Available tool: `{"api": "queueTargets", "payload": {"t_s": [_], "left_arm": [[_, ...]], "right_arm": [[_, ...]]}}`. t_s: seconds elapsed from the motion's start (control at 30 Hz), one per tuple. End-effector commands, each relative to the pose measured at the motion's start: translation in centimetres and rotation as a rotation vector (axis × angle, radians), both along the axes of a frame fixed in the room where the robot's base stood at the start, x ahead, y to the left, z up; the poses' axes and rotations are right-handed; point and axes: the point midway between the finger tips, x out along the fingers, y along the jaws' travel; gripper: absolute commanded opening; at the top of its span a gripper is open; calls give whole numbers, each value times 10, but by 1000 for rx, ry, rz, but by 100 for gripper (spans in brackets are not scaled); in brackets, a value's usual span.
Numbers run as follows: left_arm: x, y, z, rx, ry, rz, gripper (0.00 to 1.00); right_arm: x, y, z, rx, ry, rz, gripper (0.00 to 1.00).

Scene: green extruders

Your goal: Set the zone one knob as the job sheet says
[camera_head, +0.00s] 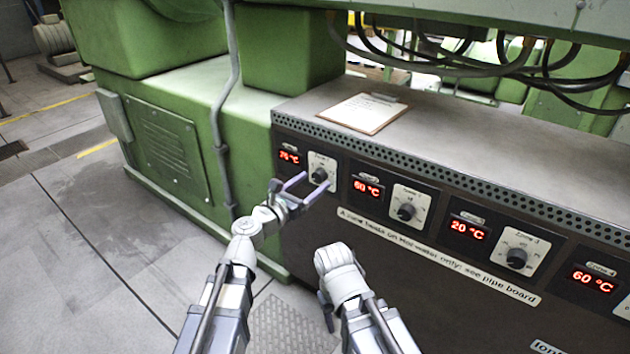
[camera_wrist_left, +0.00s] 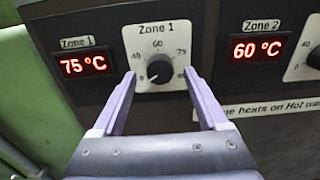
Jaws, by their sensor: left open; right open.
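The zone 1 knob (camera_head: 319,175) is a dark round knob on a white dial plate; it also shows in the left wrist view (camera_wrist_left: 160,71). Its pale mark seems to point to the lower left. The zone 1 display (camera_wrist_left: 86,64) beside it reads 75 °C. My left gripper (camera_head: 317,181) is open, its two purple fingers reaching towards the dial with the knob between their tips in the left wrist view (camera_wrist_left: 159,73). I cannot tell whether they touch it. My right gripper (camera_head: 326,309) is low, away from the panel and mostly hidden by its wrist.
A clipboard with a sheet (camera_head: 362,112) lies on the cabinet top; its writing is unreadable. The zone 2 knob (camera_head: 406,211) and zone 3 knob (camera_head: 516,258) sit further right, with displays at 60 °C and 20 °C. A label strip (camera_head: 435,255) runs below. Cables hang above the cabinet.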

Motion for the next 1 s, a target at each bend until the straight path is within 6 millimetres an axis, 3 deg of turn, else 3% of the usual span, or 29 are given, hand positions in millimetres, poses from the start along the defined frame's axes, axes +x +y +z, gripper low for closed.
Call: {"api": "queueTargets", "payload": {"t_s": [0.13, 0.4, 1.0], "left_arm": [[15, -10, 0, 0, 0, 0, 76], [16, -11, 0, 1, -1, 1, 76], [15, -11, 0, 1, -1, 1, 9]], "right_arm": [[0, 0, 0, 0, 0, 0, 50], [0, 0, 0, 0, 0, 0, 50], [0, 0, 0, 0, 0, 0, 50]]}}
